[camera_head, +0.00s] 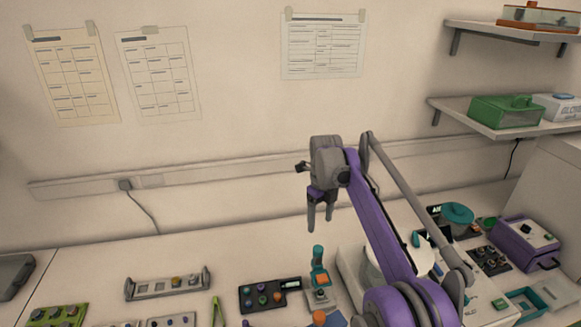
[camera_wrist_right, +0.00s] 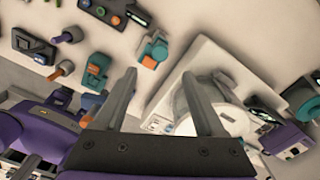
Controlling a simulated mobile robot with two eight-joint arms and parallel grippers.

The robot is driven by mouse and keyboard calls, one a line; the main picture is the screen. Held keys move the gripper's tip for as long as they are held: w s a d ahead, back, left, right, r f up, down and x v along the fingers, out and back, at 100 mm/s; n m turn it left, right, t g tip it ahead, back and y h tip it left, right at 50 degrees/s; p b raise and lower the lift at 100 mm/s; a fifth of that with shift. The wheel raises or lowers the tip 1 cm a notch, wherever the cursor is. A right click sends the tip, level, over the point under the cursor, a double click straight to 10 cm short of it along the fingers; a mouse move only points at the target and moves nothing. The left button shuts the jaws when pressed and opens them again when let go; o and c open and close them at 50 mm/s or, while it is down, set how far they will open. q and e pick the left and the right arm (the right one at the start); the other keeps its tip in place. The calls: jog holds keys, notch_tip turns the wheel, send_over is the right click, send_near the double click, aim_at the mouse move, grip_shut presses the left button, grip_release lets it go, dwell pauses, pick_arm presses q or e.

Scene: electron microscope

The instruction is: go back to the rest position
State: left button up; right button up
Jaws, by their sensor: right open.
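My right gripper (camera_head: 319,220) hangs in the air above the bench, fingers pointing down, in the head view. It is open with nothing between its fingers. In the right wrist view, its two grey fingers (camera_wrist_right: 159,80) stand apart over the bench. My purple right arm reaches up from the lower right of the head view. My left gripper is not in view.
Below the gripper stand a teal and orange device (camera_head: 317,280) and a dark knob box (camera_head: 268,296). A white round-topped machine (camera_wrist_right: 222,108) is partly hidden by my arm. A grey rack (camera_head: 168,285) lies left; a purple box (camera_head: 524,242) stands right. Shelves (camera_head: 500,118) hang upper right.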

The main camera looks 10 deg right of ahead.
jog(key=s+r+n+t, duration=0.2)
jog(key=s+n+t, duration=0.1)
jog(key=s+n, duration=1.15)
jog(key=s+f+n+t, duration=0.1)
jog(key=s+f+n, duration=0.4)
jog(key=s+n, duration=0.2)
jog(key=s+f+n+t, duration=0.1)
jog(key=s+f+n, duration=0.5)
jog(key=s, duration=0.6)
jog(key=shift+s+a+f+n+t, duration=0.25)
jog(key=shift+a+n+t, duration=0.15)
jog(key=shift+n, duration=0.85)
